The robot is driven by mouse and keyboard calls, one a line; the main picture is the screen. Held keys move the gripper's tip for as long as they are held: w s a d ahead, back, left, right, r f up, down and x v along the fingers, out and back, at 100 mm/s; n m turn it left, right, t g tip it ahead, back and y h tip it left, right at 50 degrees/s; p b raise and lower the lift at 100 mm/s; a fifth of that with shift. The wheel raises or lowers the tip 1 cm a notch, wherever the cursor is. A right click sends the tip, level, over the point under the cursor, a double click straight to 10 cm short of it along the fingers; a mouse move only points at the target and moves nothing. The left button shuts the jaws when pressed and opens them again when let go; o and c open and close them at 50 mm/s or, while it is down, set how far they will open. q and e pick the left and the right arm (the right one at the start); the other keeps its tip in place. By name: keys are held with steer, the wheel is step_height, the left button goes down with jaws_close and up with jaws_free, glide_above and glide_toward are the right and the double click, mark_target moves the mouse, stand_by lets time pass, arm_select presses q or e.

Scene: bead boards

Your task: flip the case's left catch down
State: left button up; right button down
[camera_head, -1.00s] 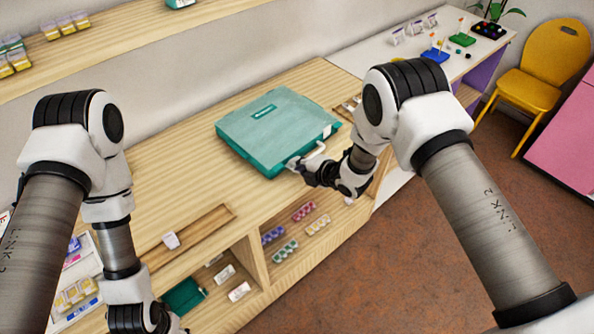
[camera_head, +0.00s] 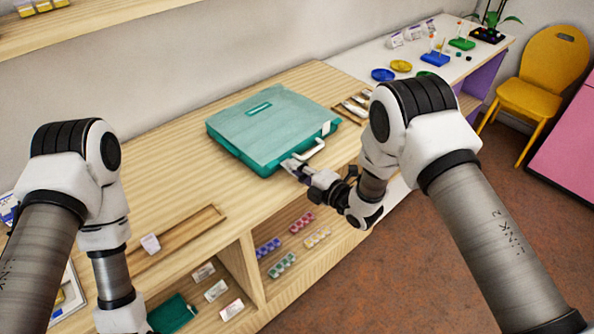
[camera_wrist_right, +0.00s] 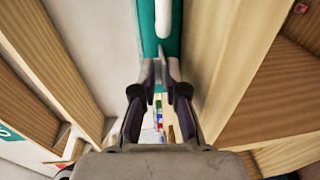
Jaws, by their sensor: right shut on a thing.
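The closed teal case (camera_head: 235,128) lies flat on the wooden counter, with its pale handle (camera_head: 315,150) on the front edge. In the right wrist view the teal case edge (camera_wrist_right: 148,30) and white handle (camera_wrist_right: 163,15) show at the top. My right gripper (camera_head: 290,165) is at the case's front edge, just left of the handle. In the right wrist view its fingers (camera_wrist_right: 160,72) are nearly together on a thin grey piece at the left catch's place; the fingers mostly hide it. My left arm (camera_head: 112,270) runs down at the left; its gripper is out of the picture.
The wooden counter (camera_head: 150,185) is clear left of the case. A slotted tray (camera_head: 355,105) lies close to its right. Open shelves with small bead packs (camera_head: 282,265) are below the front edge. A white table (camera_head: 465,65) with plates and boards stands beyond.

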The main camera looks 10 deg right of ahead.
steer(key=c, duration=1.4)
jaws_free()
steer(key=shift+w, duration=0.1)
steer(key=shift+o, duration=0.2)
steer(key=v, duration=1.2)
steer(key=shift+f, duration=0.1)
